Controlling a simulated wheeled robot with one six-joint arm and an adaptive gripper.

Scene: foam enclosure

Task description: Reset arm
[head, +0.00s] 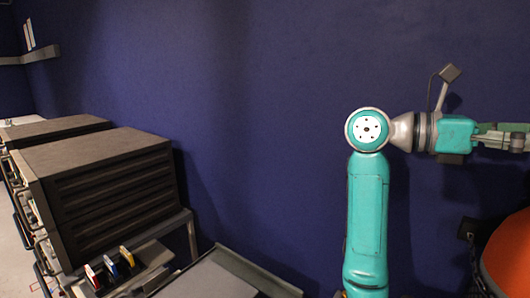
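My arm stands upright at the right of the head view, with a teal link rising to a round joint. From that joint the wrist reaches out level to the right. My gripper (517,138) is at the right edge of the picture, partly cut off by it. Its fingertips are out of frame, so I cannot tell whether it is open or shut. Nothing is seen held in the part that shows.
Dark slatted equipment boxes (110,185) stand on a metal rack at the left. Small red, blue and yellow items (110,264) sit in front. A grey tray (210,279) is at the bottom. An orange rounded thing (510,255) lies below my gripper. A blue wall (260,110) stands behind.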

